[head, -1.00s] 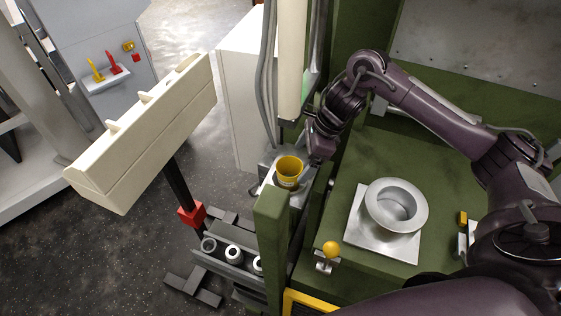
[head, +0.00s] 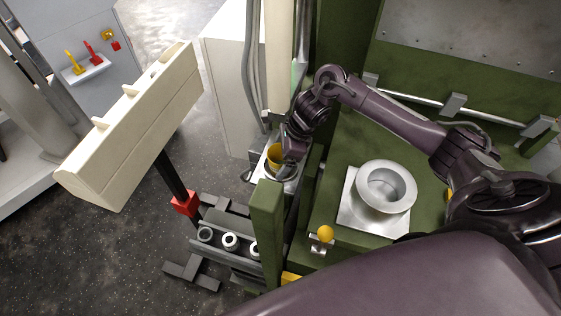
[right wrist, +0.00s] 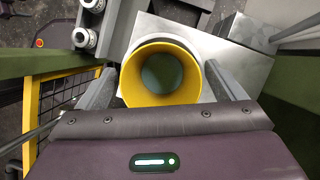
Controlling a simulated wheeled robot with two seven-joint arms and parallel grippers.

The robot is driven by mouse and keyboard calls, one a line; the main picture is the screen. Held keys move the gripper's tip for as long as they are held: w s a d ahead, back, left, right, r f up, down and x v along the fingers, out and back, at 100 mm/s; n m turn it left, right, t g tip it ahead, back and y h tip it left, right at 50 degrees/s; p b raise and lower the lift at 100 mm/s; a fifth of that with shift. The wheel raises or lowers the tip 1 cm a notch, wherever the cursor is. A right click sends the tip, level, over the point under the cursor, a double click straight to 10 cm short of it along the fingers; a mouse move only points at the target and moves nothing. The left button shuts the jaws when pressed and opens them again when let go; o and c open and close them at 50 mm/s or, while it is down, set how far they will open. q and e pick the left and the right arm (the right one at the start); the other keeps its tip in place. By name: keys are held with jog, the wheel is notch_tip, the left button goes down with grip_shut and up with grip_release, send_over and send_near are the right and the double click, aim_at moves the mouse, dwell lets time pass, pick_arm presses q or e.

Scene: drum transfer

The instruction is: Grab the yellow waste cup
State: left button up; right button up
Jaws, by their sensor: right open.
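The yellow waste cup (head: 273,156) stands upright on a grey metal plate (head: 262,173) beyond the green post, partly hidden by my right gripper (head: 290,150) in the head view. In the right wrist view the cup (right wrist: 161,97) shows from above, with its round mouth open and a dark greenish inside. The two fingers of my right gripper (right wrist: 165,88) are open, one on the left and one on the right of the cup's near half. I cannot tell whether a finger touches it. My left gripper is not in view.
A green post (head: 267,225) stands just in front of the cup. A silver flanged ring (head: 386,188) sits on the green bench to the right, near a yellow-knobbed lever (head: 325,234). A cream panel (head: 135,125) on a dark pole stands to the left.

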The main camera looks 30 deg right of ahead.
jog(key=shift+c, duration=0.2)
jog(key=c, duration=1)
jog(key=shift+w+r, duration=0.1)
